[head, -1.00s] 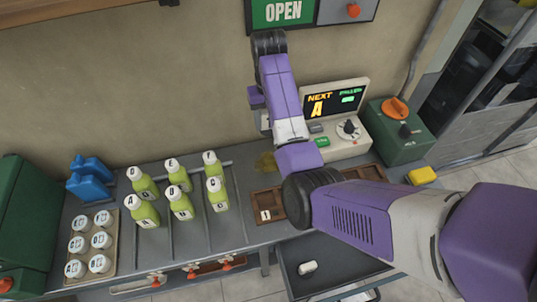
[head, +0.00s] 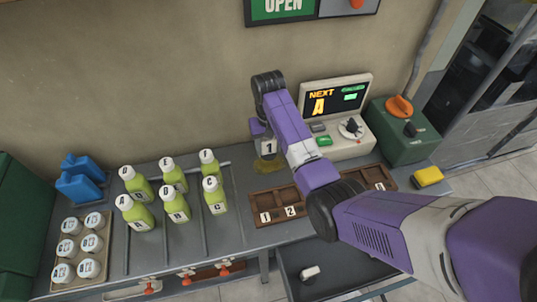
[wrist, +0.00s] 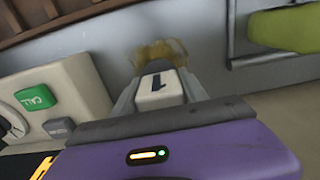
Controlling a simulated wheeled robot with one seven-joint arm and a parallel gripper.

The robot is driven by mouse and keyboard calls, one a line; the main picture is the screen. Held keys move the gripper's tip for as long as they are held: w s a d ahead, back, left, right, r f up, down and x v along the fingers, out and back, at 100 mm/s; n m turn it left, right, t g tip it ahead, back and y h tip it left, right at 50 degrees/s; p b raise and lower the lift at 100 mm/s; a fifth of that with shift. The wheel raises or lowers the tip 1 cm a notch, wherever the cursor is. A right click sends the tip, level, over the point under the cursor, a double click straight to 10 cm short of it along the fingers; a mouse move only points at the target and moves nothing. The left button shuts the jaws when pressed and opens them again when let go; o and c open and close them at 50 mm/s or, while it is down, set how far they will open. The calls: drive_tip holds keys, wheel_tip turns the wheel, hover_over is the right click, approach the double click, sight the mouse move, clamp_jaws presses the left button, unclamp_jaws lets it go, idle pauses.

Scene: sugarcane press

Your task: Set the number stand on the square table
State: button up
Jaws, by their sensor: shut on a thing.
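The number stand (head: 268,148) is a small white block marked 1. My gripper (head: 264,138) is shut on it, over the back of the counter and left of the call machine. In the wrist view the stand (wrist: 158,92) sits between the two grey fingers, with its black mark visible. The stand is in front of a yellow-brown patch on the counter; I cannot tell whether it touches the surface. I cannot make out a square table for certain in either view.
A wooden slotted tray (head: 276,197) with number labels lies on the counter (head: 240,232), partly behind my arm. Several green bottles (head: 174,207) stand left. The call machine (head: 345,140) and green box (head: 395,143) stand right. A dark tray (head: 300,262) is below the counter's front.

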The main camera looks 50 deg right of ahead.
sight(268, 155)
drive_tip(key=shift+f, duration=2.2)
drive_tip(key=shift+f, duration=0.1)
drive_tip(key=o, duration=1.4)
